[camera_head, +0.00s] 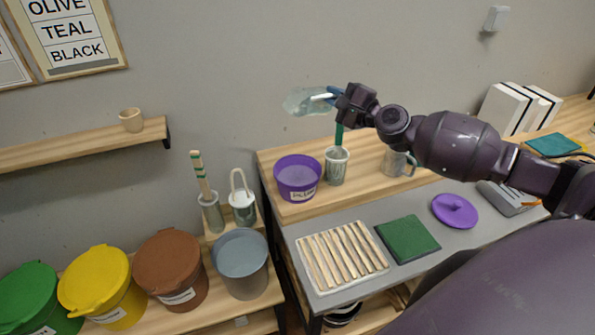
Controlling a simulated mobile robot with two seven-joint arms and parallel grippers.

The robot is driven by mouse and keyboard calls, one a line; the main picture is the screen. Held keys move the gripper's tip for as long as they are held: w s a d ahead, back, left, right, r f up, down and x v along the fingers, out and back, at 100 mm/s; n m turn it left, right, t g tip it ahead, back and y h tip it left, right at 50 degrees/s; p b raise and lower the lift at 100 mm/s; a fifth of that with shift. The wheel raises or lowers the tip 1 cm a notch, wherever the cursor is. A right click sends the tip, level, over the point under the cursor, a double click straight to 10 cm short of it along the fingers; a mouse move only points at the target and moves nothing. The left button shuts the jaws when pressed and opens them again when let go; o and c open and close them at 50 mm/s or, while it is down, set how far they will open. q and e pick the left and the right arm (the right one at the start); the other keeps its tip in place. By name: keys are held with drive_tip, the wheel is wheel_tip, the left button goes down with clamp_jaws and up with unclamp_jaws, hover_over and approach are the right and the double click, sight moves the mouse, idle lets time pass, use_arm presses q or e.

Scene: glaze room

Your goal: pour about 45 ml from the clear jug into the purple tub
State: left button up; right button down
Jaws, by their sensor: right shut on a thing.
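The clear jug (306,102) is held in the air by my right gripper (334,95), in front of the grey wall. The gripper is shut on it from the right. The jug looks tipped over toward the left, with its body nearly on its side. The purple tub (298,194) stands upright on the wooden worktop, below the jug in the picture and apart from it. Its top is open, a pale purple surface shows inside, and a label is on its front. I see no stream between jug and tub. My left gripper is not in view.
A cup with a green-handled tool (337,170) stands close right of the tub, with a grey mug (394,164) beyond. A slatted rack (342,256), green mat (407,239) and purple lid (455,210) lie in front. Lidded buckets (170,270) stand at lower left.

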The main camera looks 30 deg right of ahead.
drive_tip(key=shift+r+p, duration=0.15)
drive_tip(key=shift+p, duration=0.15)
drive_tip(key=shift+w+d, duration=0.1)
drive_tip(key=shift+d, duration=0.05)
drive_tip(key=shift+d, duration=0.1)
drive_tip(key=shift+w, duration=0.1)
drive_tip(key=shift+w+d+r+n+p, duration=0.2)
drive_tip(key=shift+w+d+n+p, duration=0.25)
drive_tip(key=shift+d+n, duration=0.2)
idle(1.0)
